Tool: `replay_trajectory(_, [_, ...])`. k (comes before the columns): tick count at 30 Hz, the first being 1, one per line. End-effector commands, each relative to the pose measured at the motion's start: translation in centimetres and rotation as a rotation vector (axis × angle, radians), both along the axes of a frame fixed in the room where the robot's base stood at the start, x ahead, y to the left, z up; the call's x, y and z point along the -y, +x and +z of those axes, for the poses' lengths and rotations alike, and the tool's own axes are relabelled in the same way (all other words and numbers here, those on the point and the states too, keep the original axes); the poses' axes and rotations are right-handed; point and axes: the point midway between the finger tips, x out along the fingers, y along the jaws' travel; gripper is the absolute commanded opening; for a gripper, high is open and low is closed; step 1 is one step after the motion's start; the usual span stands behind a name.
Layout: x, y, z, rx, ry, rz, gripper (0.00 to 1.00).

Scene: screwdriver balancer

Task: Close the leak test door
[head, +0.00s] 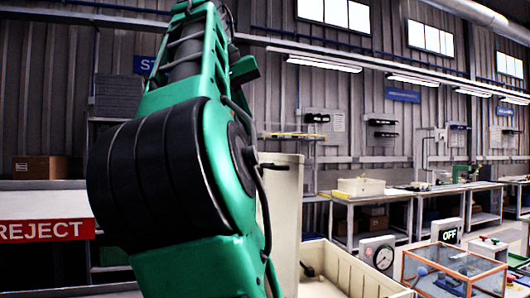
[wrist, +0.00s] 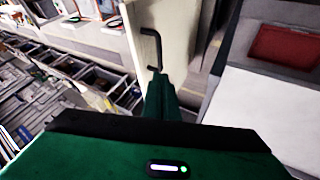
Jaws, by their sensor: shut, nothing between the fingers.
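The leak test door appears to be the cream panel (wrist: 168,22) with a black bar handle (wrist: 152,48) in the wrist view. My gripper (wrist: 158,76) is shut and empty, its fingertips close to the lower end of the handle. I cannot tell whether they touch it. In the head view a cream upright panel (head: 286,215), probably the same door, stands beside an open cream box (head: 345,268). My green arm hides part of that area, and my gripper does not show there.
In the head view a dial gauge (head: 380,254), a glass-sided case (head: 455,268) and an OFF sign (head: 449,236) stand to the right. A REJECT sign (head: 45,230) is at the left. In the wrist view a red tray (wrist: 287,42) lies at upper right.

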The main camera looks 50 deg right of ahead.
Motion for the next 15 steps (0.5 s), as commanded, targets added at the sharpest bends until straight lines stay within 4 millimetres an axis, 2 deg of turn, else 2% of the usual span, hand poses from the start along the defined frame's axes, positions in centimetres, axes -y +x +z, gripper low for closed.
replay_trajectory(12, [4.4, 0.5, -6.3, -0.003, 0.003, 0.0, 0.0])
replay_trajectory(15, [5.8, -0.3, -6.3, 0.0, 0.001, -0.002, 0.0])
